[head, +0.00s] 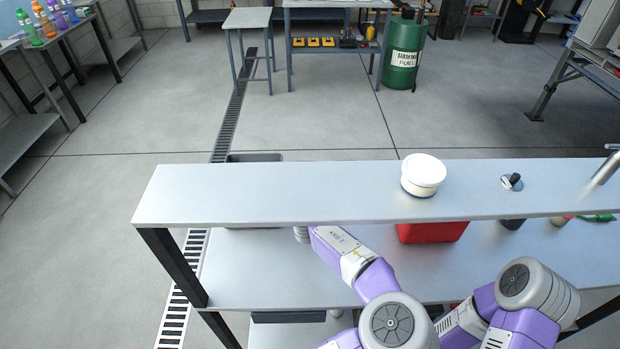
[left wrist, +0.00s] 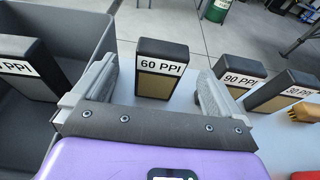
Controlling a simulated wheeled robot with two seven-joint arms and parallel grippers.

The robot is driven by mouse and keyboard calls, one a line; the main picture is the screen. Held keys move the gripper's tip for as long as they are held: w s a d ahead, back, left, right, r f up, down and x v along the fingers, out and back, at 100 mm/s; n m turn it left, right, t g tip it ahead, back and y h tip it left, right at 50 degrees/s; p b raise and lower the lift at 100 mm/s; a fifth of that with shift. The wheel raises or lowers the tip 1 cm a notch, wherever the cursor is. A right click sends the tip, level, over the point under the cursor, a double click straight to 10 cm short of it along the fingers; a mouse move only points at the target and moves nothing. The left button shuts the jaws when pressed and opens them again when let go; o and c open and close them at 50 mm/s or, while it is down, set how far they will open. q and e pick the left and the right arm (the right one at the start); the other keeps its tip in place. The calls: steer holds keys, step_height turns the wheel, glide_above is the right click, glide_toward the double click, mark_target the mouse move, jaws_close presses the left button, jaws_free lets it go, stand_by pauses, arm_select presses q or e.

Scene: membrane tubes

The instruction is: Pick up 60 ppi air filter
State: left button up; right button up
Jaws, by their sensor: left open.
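The 60 PPI air filter (left wrist: 160,83) is a black-framed block with a tan face and a white label. It stands upright in the middle of the left wrist view. My left gripper (left wrist: 157,68) is open, with one finger on each side of the filter and visible gaps on both sides. In the head view my left arm reaches under the upper shelf, which hides the gripper and the filter. My right arm shows at lower right in the head view, but its gripper does not show.
A grey bin (left wrist: 88,22) at left holds another filter (left wrist: 30,68). The 90 PPI filter (left wrist: 240,74) stands just right of my right finger, with another filter (left wrist: 283,92) and a brush (left wrist: 303,112) beyond. The upper shelf (head: 290,192) overhangs, carrying a white tub (head: 423,172). A red bin (head: 432,232) sits below.

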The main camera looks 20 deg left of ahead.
arm_select(q)
steer(key=x, duration=0.2)
steer(key=b+x, duration=0.1)
steer(key=x, duration=0.1)
steer(key=shift+f, duration=0.35)
steer(key=shift+c, duration=0.2)
steer(key=c, duration=1)
steer(key=shift+c, duration=0.2)
